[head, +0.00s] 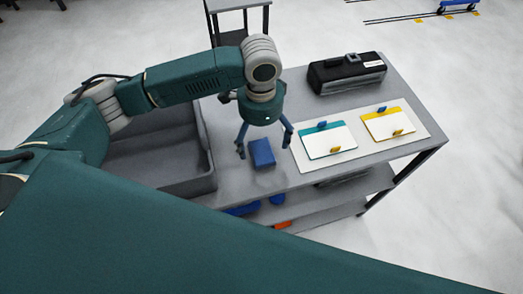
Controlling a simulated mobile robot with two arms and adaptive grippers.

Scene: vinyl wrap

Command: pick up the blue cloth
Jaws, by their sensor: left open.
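The blue cloth (262,154) is a small folded block lying on the grey table top, left of the white mat. My left gripper (264,143) points down over it, with its fingers spread apart. One finger is at the cloth's left side and the other at its upper right. The gripper looks empty, and I cannot tell whether the fingers touch the cloth. My right gripper is not in view.
A grey bin (205,185) is at the left of the table. A white mat (424,131) holds a teal-edged card (325,143) and a yellow-edged card (388,125), with small clips. A black case (345,76) stands behind. A lower shelf (310,216) holds blue and orange items.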

